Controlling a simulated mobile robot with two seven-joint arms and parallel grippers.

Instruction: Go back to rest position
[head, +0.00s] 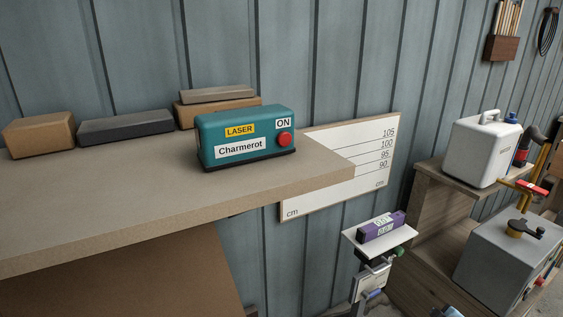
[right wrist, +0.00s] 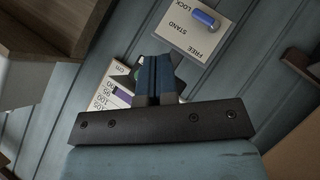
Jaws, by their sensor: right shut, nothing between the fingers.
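My right gripper (right wrist: 155,65) shows in the right wrist view, with its two dark blue fingers together and nothing held between them. The fingers cover part of the white scale board (right wrist: 107,92) behind them. A panel marked FREE STAND LOCK (right wrist: 190,33) with a blue knob (right wrist: 205,19) is beyond the fingertips, up and to the right. In the head view a small blue and dark part shows at the bottom edge; I cannot tell what it is. My left gripper is in neither view.
A teal LASER box (head: 240,143) with a red button stands on the beige worktop (head: 130,200), with several blocks behind. A purple box (head: 381,226) lies on a small white platform (head: 400,238). A white canister (head: 478,150) and a grey box (head: 500,262) stand right.

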